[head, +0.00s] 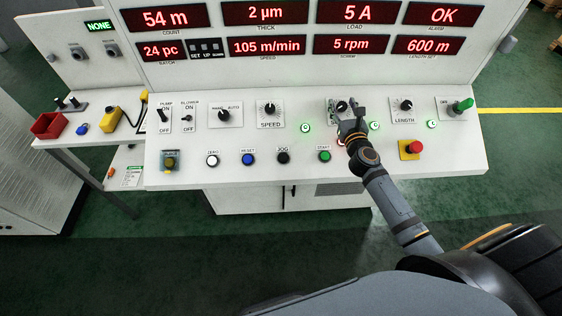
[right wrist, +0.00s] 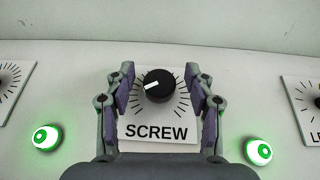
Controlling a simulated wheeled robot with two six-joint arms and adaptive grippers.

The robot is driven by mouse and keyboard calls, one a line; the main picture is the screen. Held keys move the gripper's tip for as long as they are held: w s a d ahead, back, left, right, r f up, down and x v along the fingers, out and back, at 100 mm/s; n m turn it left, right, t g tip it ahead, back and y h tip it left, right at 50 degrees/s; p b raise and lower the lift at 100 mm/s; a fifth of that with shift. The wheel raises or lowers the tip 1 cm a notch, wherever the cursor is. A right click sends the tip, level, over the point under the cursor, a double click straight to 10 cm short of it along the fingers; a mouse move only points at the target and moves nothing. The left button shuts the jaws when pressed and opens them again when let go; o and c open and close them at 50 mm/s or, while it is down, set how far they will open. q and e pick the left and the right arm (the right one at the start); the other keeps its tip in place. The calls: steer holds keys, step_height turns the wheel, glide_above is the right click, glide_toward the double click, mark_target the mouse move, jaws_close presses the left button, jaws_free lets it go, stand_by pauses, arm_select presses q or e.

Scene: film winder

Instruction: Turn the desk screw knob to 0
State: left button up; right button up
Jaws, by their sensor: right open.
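The black screw knob (right wrist: 158,88) stands on a white plate marked SCREW (right wrist: 157,133), with tick marks around it. Its white pointer mark points left and slightly down in the right wrist view. In the head view the knob (head: 342,105) is partly hidden by my right gripper (head: 349,124). In the right wrist view the fingers of my right gripper (right wrist: 160,76) are open, one on each side of the knob, with gaps between them and it. The screw display (head: 351,44) reads 5 rpm. My left gripper is not in view.
Green-lit buttons (right wrist: 46,138) (right wrist: 258,152) flank the screw plate. The length knob (head: 405,104) and a red emergency button (head: 412,147) are to the right. The speed knob (head: 269,108) is to the left. A green start button (head: 324,156) sits near the front edge.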

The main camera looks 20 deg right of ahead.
steer(key=m+h, duration=0.1)
steer(key=m+h+b, duration=0.1)
steer(key=m+g+h, duration=0.1)
steer(key=shift+s+a+f, duration=0.25)
steer(key=shift+s+f, duration=0.1)
steer(key=shift+s, duration=0.05)
steer(key=b+v, duration=0.2)
steer(key=v, duration=0.8)
steer(key=shift+b, duration=0.4)
steer(key=a+r+n+t+y, duration=0.2)
steer(key=a+r+n+y, duration=0.1)
steer(key=a+n+y, duration=0.4)
steer(key=a+r+n+t+y, duration=0.25)
steer(key=a+r+n, duration=0.2)
steer(key=n, duration=0.45)
steer(key=s+a+f+n+g+y, duration=0.5)
steer(key=a+f+n+g, duration=0.3)
steer(key=n, duration=0.9)
steer(key=shift+s+a+f, duration=0.25)
steer(key=shift+a+f, duration=0.5)
steer(key=shift+f, duration=0.2)
steer(key=shift+g, duration=0.25)
